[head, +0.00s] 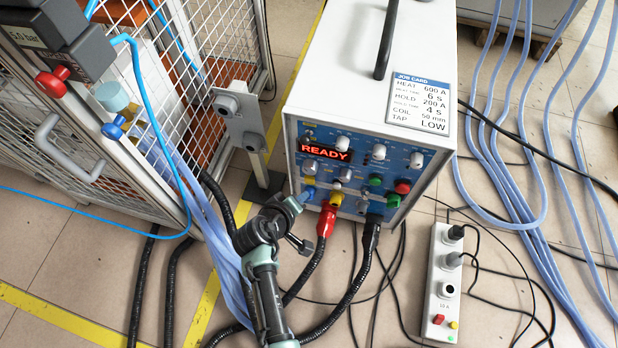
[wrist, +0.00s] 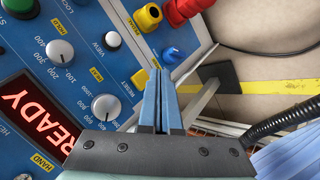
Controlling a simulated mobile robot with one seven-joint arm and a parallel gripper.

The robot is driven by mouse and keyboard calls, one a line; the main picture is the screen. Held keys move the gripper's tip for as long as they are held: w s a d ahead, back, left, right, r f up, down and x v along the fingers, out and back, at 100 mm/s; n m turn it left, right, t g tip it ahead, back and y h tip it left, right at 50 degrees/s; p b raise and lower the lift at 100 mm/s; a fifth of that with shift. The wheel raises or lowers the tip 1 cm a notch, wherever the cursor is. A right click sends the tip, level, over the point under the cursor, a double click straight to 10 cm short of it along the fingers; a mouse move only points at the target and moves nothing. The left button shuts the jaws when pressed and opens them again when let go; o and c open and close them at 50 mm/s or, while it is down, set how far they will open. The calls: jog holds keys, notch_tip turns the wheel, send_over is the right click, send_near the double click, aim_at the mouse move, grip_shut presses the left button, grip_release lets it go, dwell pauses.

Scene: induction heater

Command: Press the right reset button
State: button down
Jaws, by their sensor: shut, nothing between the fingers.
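The white heater cabinet (head: 340,75) carries a blue control panel (head: 333,173) with a lit READY display (head: 326,149). My gripper (head: 307,194) is at the lower left of the panel, its blue fingers pointing at it. In the wrist view my fingers (wrist: 160,75) are shut together, with nothing between them. A RESET label (wrist: 138,78) shows right beside the fingertips. A small white button (wrist: 113,40) sits by a VIEW label. I cannot tell whether the fingertips touch the panel.
Near the fingers are white dial knobs (wrist: 105,107), a blue connector (wrist: 172,55) and a yellow connector (wrist: 148,17). A red cable plug (head: 326,221) hangs below the panel. A mesh cage (head: 222,40) stands left. A power strip (head: 441,285) and cables lie right.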

jog(key=s, duration=0.1)
jog(key=s+a+p, duration=0.1)
jog(key=s, duration=0.1)
jog(key=shift+s+a, duration=0.1)
jog(key=shift+s, duration=0.2)
dwell(0.7)
